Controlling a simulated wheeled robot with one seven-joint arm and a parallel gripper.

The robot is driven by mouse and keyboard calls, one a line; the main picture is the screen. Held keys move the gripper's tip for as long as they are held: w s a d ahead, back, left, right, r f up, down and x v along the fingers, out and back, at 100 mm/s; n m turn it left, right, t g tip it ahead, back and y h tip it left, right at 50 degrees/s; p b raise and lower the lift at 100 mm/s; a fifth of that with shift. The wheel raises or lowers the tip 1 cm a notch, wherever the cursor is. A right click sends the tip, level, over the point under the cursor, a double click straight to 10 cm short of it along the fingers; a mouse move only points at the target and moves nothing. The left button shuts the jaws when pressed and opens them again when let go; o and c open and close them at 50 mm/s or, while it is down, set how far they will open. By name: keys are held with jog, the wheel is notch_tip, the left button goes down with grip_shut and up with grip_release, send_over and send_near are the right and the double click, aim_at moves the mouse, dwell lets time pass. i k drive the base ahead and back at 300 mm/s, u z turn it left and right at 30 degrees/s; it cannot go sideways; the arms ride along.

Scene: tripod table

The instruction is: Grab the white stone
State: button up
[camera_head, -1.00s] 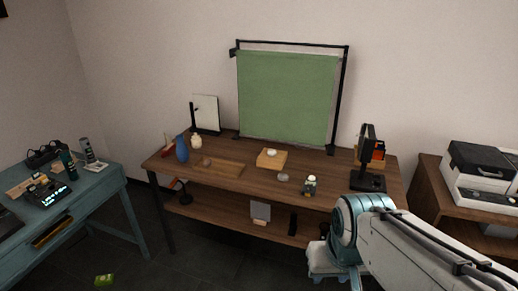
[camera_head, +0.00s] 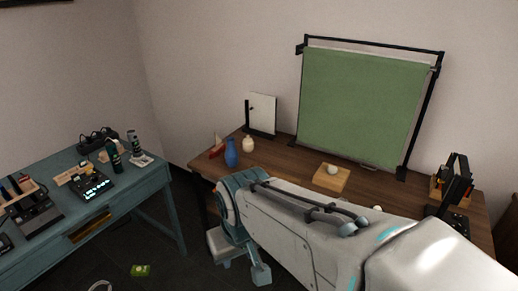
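A small pale, rounded object that looks like the white stone (camera_head: 333,169) sits on a light wooden block (camera_head: 331,179) on the brown table (camera_head: 290,166). The end of my arm, with what looks like my gripper (camera_head: 242,262), hangs in front of the table's left part, to the left of the block and nearer to me. It is apart from the stone. I cannot make out the fingers clearly, and nothing is visibly held. My arm hides the table's front middle.
A blue vase (camera_head: 231,152) and a cream vase (camera_head: 248,145) stand at the table's left. A green screen (camera_head: 360,105) rises behind the block. A black stand (camera_head: 456,190) is at the right. A teal desk (camera_head: 150,185) is at left.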

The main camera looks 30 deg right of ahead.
aim_at(331, 170)
jog(key=i, duration=1)
jog(key=z, duration=1.15)
jog(key=i, duration=0.75)
jog(key=z, duration=0.85)
